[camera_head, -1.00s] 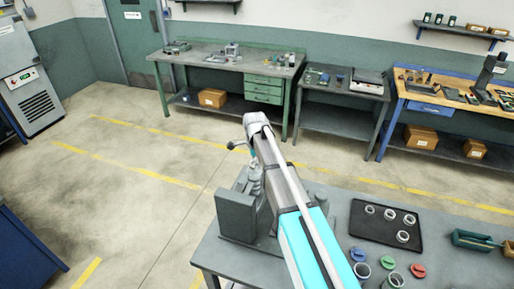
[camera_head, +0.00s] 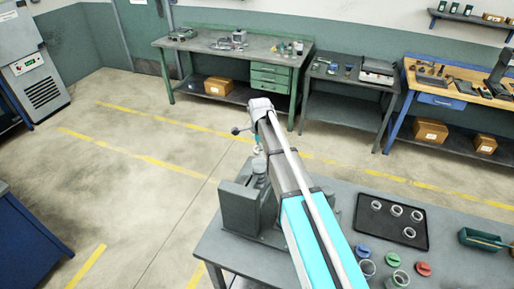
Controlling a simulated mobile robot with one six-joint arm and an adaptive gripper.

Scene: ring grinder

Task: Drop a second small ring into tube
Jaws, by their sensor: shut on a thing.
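My arm reaches away over the bench (camera_head: 345,209), and its own links cover most of the wrist. My gripper (camera_head: 258,149) shows only as a small part beside the arm, above the grey machine (camera_head: 240,208) on the bench's left end. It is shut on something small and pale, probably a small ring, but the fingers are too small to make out. Several metal rings (camera_head: 397,210) lie apart on the black tray (camera_head: 378,232). Two open grey tubes, one on the left (camera_head: 367,268) and one on the right (camera_head: 398,279), stand at the front edge of the view.
A blue cap (camera_head: 362,250), a green cap (camera_head: 392,260) and a red cap (camera_head: 424,268) lie near the tubes. A green bin (camera_head: 482,240) is right of the tray. Other workbenches (camera_head: 228,50) line the far wall.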

